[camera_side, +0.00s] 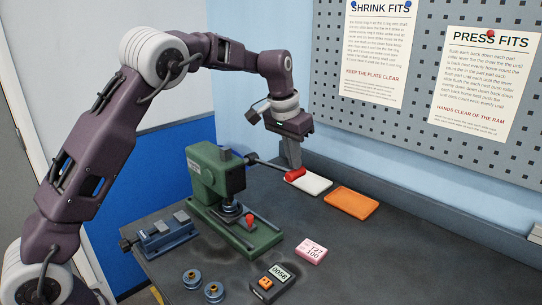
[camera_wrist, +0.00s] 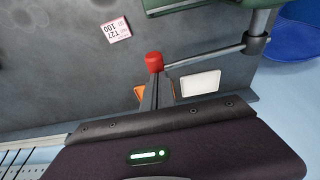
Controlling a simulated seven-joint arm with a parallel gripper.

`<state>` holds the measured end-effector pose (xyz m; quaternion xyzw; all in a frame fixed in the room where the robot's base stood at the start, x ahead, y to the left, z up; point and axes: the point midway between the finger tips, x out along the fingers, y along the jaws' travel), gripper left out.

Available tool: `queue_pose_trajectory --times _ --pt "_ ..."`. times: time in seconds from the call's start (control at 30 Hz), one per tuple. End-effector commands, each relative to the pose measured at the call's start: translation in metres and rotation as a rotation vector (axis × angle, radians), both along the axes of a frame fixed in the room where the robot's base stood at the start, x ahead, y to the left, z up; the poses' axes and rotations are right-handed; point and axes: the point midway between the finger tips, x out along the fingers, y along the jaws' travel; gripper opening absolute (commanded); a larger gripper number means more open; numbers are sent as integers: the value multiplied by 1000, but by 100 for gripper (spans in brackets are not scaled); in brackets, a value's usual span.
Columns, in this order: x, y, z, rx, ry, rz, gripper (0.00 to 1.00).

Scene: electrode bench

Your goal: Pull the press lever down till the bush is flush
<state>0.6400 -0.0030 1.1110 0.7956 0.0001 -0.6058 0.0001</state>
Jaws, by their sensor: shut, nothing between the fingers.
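A green arbor press (camera_side: 208,182) stands on the bench. Its lever (camera_side: 268,163) sticks out to the right, slightly below level, and ends in a red knob (camera_side: 295,174). The lever rod (camera_wrist: 207,55) and red knob (camera_wrist: 154,62) also show in the wrist view. My gripper (camera_side: 293,165) is shut and empty, pointing down with its tips right at the knob; I cannot tell whether they touch it. In the wrist view the shut fingers (camera_wrist: 155,85) end just below the knob. The dark ram (camera_side: 231,210) reaches down over the press base. The bush's seating is too small to tell.
A white tray (camera_side: 318,185) and an orange tray (camera_side: 352,203) lie behind the knob. A blue vise (camera_side: 165,236), two blue round parts (camera_side: 192,279), a pink card (camera_side: 311,251) and a meter (camera_side: 272,283) are in front. The bench's right front is clear.

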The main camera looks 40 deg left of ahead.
Motion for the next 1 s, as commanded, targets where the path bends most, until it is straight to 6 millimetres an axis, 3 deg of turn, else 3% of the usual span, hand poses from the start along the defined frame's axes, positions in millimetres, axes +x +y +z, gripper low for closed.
queue_pose_trajectory --times 0.27,1.0 --pt "0 0 -2 0 7 0 0" --pt "0 -1 -31 1 128 0 0"
